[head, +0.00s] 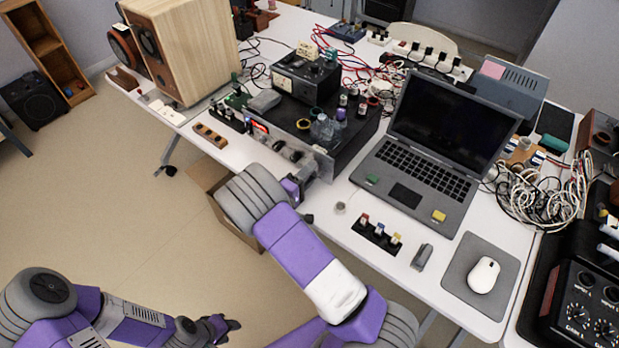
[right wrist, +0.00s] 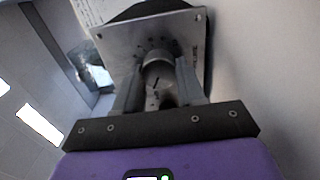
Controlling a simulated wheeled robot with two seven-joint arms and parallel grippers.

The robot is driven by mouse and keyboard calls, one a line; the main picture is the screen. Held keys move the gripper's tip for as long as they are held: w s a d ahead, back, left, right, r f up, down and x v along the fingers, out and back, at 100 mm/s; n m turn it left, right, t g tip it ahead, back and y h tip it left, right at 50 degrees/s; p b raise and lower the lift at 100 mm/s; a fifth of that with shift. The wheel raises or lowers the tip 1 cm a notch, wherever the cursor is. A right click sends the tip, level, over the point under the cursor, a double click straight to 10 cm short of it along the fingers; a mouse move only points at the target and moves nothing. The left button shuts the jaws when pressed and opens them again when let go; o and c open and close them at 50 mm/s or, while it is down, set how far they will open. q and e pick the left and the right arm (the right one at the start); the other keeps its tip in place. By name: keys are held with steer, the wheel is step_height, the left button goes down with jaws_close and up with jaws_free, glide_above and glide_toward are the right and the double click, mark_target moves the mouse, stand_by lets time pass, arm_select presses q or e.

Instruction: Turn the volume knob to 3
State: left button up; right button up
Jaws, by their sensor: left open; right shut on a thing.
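A black amplifier (head: 350,122) with a silver front panel stands on the white table (head: 400,262). My right gripper (head: 306,192) is at the panel's front. In the right wrist view, the silver panel (right wrist: 120,58) faces me, and my right gripper (right wrist: 158,88) is shut on the round volume knob (right wrist: 157,68), one finger on each side. Small dark marks surround the knob; the numbers and its setting are not legible. In the head view the knob is hidden by my right arm. My left gripper (head: 228,325) is low at the left, over the floor, away from the table, open and empty.
An open laptop (head: 425,150) is right of the amplifier. A small block with colored knobs (head: 376,236) and a mouse (head: 483,275) lie near the table's front. A wooden speaker (head: 190,50) stands at the back left. Cables (head: 545,190) clutter the right side.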

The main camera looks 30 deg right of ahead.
steer(key=shift+m+b, duration=0.45)
steer(key=shift+m, duration=0.15)
steer(key=o, duration=1.1)
steer(key=shift+c, duration=0.2)
steer(key=p+v, duration=0.1)
steer(key=v, duration=0.6)
steer(key=shift+s+a, duration=0.1)
steer(key=shift+a, duration=0.15)
